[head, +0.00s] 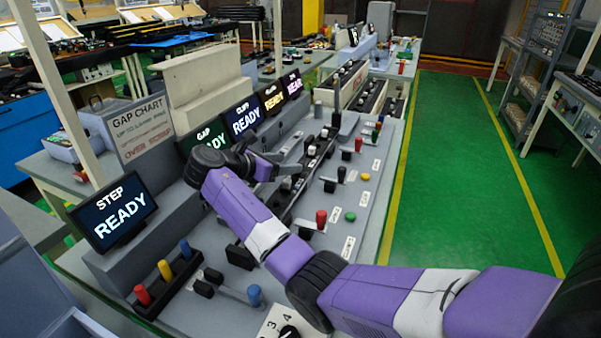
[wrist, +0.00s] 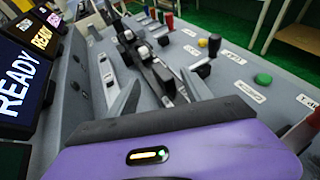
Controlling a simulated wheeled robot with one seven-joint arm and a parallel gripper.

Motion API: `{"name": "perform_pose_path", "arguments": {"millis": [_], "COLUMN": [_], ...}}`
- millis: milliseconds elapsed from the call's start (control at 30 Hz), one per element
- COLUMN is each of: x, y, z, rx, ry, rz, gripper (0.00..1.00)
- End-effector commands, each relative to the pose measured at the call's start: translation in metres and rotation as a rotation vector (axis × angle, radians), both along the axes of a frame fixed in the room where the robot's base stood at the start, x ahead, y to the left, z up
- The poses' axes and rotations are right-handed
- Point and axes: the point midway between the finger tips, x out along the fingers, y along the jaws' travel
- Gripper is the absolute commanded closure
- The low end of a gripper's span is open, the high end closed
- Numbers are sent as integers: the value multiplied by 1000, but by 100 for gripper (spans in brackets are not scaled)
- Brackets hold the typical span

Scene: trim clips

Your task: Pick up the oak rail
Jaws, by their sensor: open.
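My gripper (head: 287,176) is open over the grey console (head: 345,225), its fingers pointing away from my arm. In the wrist view my gripper (wrist: 160,84) shows two grey fingers spread apart with nothing held between them. A long dark rail-like fixture with pale rollers (wrist: 146,52) lies on the console beyond and between the fingers. I cannot make out its material, and no wood-coloured rail shows clearly in either view. My purple arm hides part of the console in the head view.
A red knob (head: 321,218), a green button (head: 350,216) and several levers stand up from the console. Screens line its back, including the STEP READY screen (head: 113,211). Coloured pegs (head: 164,270) stand at the near left. Green floor (head: 460,180) is clear at right.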

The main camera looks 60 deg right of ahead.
Motion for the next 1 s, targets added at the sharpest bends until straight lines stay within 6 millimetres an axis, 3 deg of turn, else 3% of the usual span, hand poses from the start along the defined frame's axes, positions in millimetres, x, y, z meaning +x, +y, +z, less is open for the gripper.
{"name": "perform_pose_path", "arguments": {"millis": [400, 633, 900, 933, 1000], "x": [-17, -17, -17, -17, -17], "y": [-41, -42, -42, -42, -42], "z": [-20, -21, -21, -21, -21], "rx": [-1, 0, 0, 0, 0], "ry": [2, 1, 0, 0, 0], "rz": [-1, 0, 0, -1, -1], "gripper": [42, 42, 95, 100, 100]}}
